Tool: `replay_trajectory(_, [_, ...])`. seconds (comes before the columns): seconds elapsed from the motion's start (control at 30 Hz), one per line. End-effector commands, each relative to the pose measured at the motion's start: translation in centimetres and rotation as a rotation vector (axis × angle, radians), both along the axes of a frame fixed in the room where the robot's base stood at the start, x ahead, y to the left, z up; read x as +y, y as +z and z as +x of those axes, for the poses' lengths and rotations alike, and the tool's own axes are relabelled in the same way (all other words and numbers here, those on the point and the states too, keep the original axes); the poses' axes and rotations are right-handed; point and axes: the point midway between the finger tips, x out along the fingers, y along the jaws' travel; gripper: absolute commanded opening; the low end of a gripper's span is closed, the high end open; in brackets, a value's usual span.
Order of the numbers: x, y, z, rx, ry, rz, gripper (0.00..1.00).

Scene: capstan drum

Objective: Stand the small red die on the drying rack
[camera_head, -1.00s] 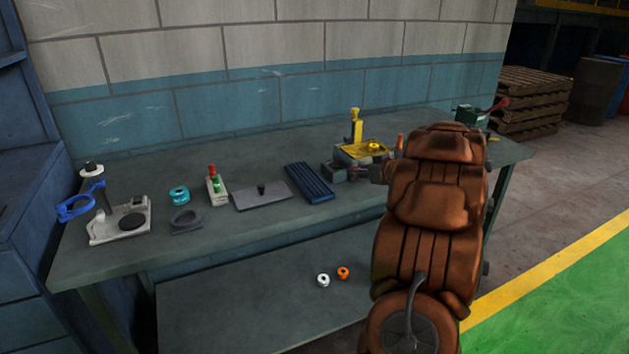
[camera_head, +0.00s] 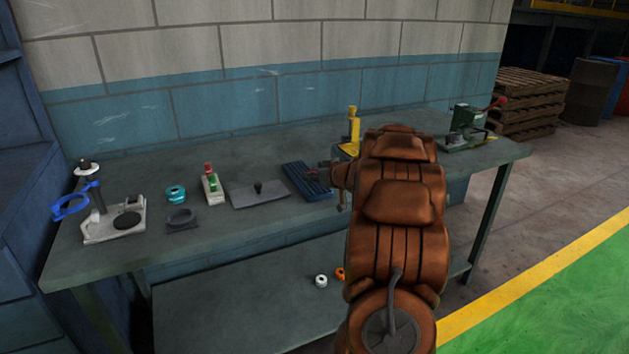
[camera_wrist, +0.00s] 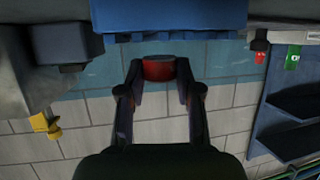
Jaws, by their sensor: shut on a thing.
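The red die (camera_wrist: 158,68) is between the two fingertips of my gripper (camera_wrist: 159,76) in the wrist view, and the gripper is shut on it. The drying rack is a blue ridged block (camera_head: 303,186) lying on the bench in the head view. It also fills the top of the upside-down wrist view (camera_wrist: 150,18). My gripper (camera_head: 318,176) is over the right part of the rack, low above its ridges. In the wrist view a narrow gap shows between die and ridges. My arm hides the bench to the right of the rack.
A grey plate with a dark knob (camera_head: 258,194) lies left of the rack. A yellow post fixture (camera_head: 352,130) is behind my arm, partly hidden. A green device with a red handle (camera_head: 470,122) stands at the right end.

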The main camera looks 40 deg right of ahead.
Motion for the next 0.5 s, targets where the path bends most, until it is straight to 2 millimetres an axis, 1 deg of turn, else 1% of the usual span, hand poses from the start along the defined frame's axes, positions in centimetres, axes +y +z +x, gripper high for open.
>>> replay_trajectory(0.03, [0.05, -0.74, 0.04, 0.000, 0.000, 0.003, 0.00])
replay_trajectory(0.1, [0.05, -1.11, 0.04, 0.000, 0.001, 0.000, 0.00])
replay_trajectory(0.5, [0.00, -1.34, 0.01, -0.001, 0.000, -0.001, 0.00])
